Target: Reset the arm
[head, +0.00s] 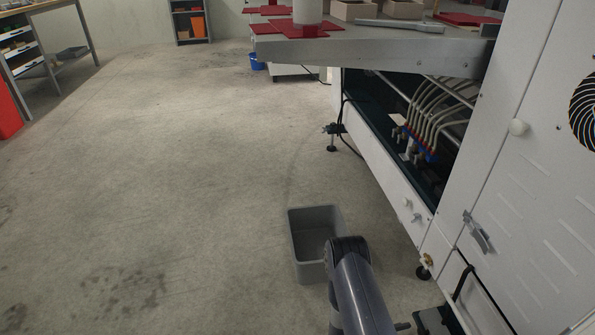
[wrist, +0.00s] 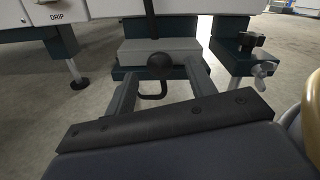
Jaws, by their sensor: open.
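A dark grey arm link of mine (head: 358,290) reaches up from the bottom of the head view, with its rounded black joint in front of a grey bin. In the wrist view, a dark screwed bar (wrist: 165,121) lies across a smooth grey-blue body, and a tan rounded part cuts in at the right edge.
The open grey bin (head: 303,262) stands on the floor near the white machine (head: 520,170) on the right. Its feet and hoses show beside it. A grey worktop (head: 370,50) overhangs at the back. The concrete floor (head: 170,180) at left is clear.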

